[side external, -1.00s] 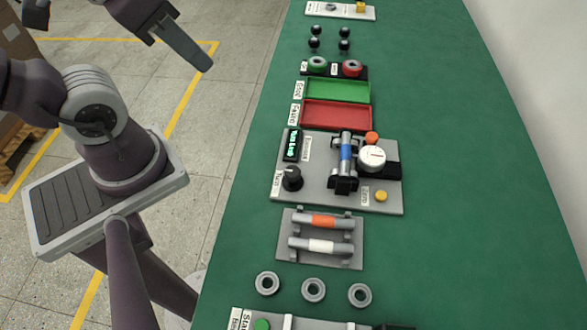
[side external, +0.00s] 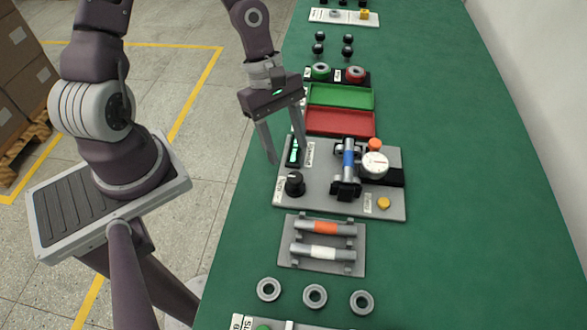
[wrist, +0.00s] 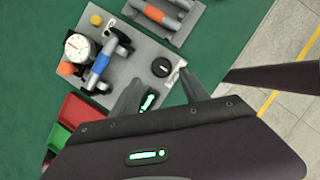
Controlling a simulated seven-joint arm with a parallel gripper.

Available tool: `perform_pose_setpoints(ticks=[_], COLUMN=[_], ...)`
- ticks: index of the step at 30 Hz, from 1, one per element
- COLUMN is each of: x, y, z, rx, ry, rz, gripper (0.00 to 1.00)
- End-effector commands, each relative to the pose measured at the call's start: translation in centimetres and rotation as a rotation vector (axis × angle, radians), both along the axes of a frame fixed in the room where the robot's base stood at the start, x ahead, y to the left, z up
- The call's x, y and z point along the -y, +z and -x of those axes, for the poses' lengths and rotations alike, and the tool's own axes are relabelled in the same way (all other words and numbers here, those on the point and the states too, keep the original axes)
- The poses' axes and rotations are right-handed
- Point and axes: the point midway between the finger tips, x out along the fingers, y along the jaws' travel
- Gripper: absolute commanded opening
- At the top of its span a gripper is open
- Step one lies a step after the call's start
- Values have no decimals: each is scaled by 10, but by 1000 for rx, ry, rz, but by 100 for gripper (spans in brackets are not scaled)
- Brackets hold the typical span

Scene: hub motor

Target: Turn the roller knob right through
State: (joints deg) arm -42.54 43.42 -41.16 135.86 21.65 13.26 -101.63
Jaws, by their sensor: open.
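The roller knob, a black round knob (side external: 294,184), stands at the near left corner of a grey plate (side external: 338,200). In the wrist view the knob (wrist: 161,67) lies just beyond my fingertips, with a pale mark on its top. My gripper (side external: 287,160) is open and empty, its fingers pointing down above the plate's left edge. It is apart from the knob, on the far side of it. In the wrist view the gripper's fingers (wrist: 164,78) spread to either side below the knob. A small lit display (side external: 294,152) is partly covered by a finger.
The plate also bears a blue-banded roller (side external: 348,160), a dial gauge (side external: 374,164), an orange button (side external: 375,144) and a yellow button (side external: 383,203). A rack (side external: 318,262) with orange and white rollers lies nearer. Red (side external: 340,123) and green (side external: 341,96) trays lie beyond.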

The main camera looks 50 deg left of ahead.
Motion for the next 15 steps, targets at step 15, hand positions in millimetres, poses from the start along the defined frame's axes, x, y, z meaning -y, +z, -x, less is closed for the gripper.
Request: perform_pose_setpoints(ticks=[15], x=[27], y=[-64], z=[1], rx=[-5], ry=[6], rz=[4], gripper=[53])
